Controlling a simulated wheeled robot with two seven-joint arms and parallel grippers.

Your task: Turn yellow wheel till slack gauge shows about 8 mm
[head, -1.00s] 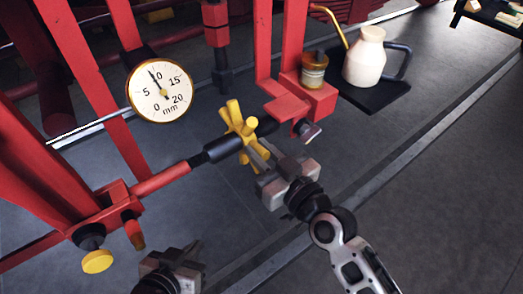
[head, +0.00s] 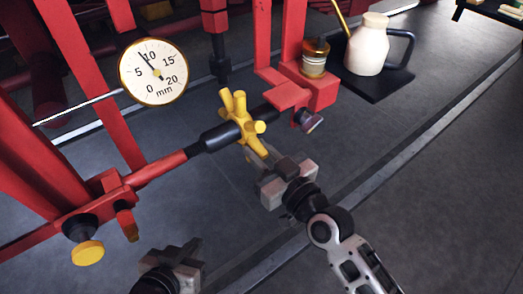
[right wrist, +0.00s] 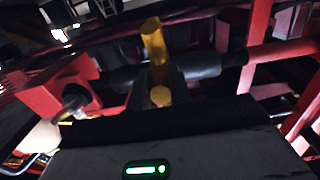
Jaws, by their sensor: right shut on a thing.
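The yellow wheel (head: 241,120), with thick spokes, sits on the black part of a red rod; it also shows in the right wrist view (right wrist: 155,45). My right gripper (head: 262,158) is shut on a lower spoke, which its fingers partly hide. The round white slack gauge (head: 165,82) is at the upper left. Its needle points between 5 and 10 mm, nearer the 10. My left gripper (head: 188,255) is at the bottom edge, away from the wheel; its finger gap is unclear.
A purple-grey knob (head: 309,121) is just right of the wheel. A brown-and-white jar (head: 315,60) and a cream can (head: 367,50) stand at the upper right. Red frame bars (head: 85,75) rise at the left. A yellow knob (head: 87,253) is at the lower left.

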